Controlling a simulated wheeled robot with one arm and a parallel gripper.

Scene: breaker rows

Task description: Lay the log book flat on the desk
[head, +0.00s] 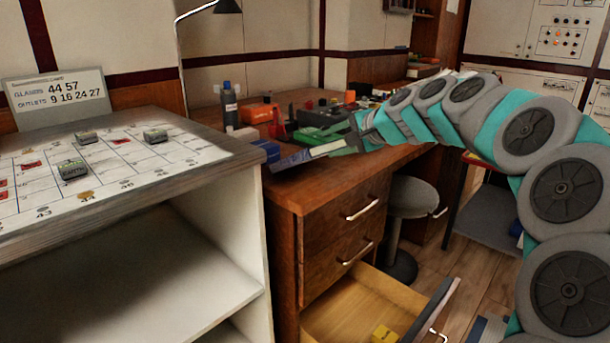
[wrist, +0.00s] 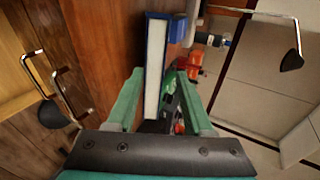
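The log book (head: 294,160) has a blue cover and white page edges. In the head view it juts left from my gripper (head: 345,146), over the near left part of the wooden desk (head: 283,193). In the wrist view the log book (wrist: 154,68) lies between the two green fingers of my gripper (wrist: 154,75), page edges towards the camera. The book looks tilted on edge rather than flat. I cannot tell whether its lower edge touches the desk.
A blue box (head: 266,150), a dark bottle (head: 230,106), an orange box (head: 260,113) and a green box (head: 320,136) crowd the desk behind the book. An open drawer (head: 372,300) sticks out below. A white shelf unit (head: 215,258) stands left, and a stool (head: 412,196) right.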

